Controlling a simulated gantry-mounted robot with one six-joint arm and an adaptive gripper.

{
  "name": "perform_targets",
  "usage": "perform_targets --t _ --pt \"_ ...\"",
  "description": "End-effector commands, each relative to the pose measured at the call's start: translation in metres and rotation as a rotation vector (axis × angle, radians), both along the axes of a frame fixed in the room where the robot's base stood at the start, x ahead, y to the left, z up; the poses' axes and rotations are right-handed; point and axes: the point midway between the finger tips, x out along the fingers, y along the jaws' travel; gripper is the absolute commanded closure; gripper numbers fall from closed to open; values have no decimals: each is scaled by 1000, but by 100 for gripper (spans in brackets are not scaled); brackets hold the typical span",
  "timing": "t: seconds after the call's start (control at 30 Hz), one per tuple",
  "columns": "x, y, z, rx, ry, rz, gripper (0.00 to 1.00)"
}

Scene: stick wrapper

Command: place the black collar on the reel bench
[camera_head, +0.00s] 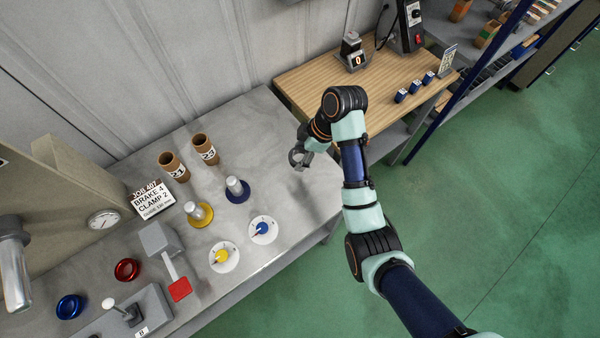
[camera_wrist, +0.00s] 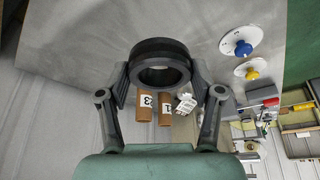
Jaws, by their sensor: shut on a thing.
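The black collar (camera_wrist: 160,48) is a thick dark ring, held between the two fingers of my gripper (camera_wrist: 160,78) in the wrist view. One finger presses on each side of it, and its hole shows clear through. In the head view my gripper (camera_head: 300,158) hangs over the right end of a grey-topped bench (camera_head: 300,205), near the corner by a wooden-topped bench (camera_head: 310,85). The collar is small there and partly merged with the fingers. It appears held above the surface; the exact height is hard to tell. No label shows which bench is the reel bench.
Tubes marked 21 (camera_head: 174,168) and 23 (camera_head: 206,150), a yellow-based post (camera_head: 199,214), a blue-based post (camera_head: 237,190) and two dials (camera_head: 263,229) stand left of my gripper. Red (camera_head: 127,270) and blue (camera_head: 69,306) rings lie farther left. The grey bench's right end is clear.

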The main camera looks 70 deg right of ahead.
Motion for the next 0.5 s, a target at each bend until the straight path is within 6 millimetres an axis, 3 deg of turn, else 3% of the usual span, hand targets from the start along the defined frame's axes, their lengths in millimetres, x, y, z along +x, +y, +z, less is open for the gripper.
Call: perform_targets --t 0.03,0.2,0.3,0.5 --pt "0 0 -29 0 0 0 73" --pt "0 0 -63 1 1 -1 73" --pt "0 0 -75 0 1 0 73" --pt "0 0 -81 0 1 0 73"
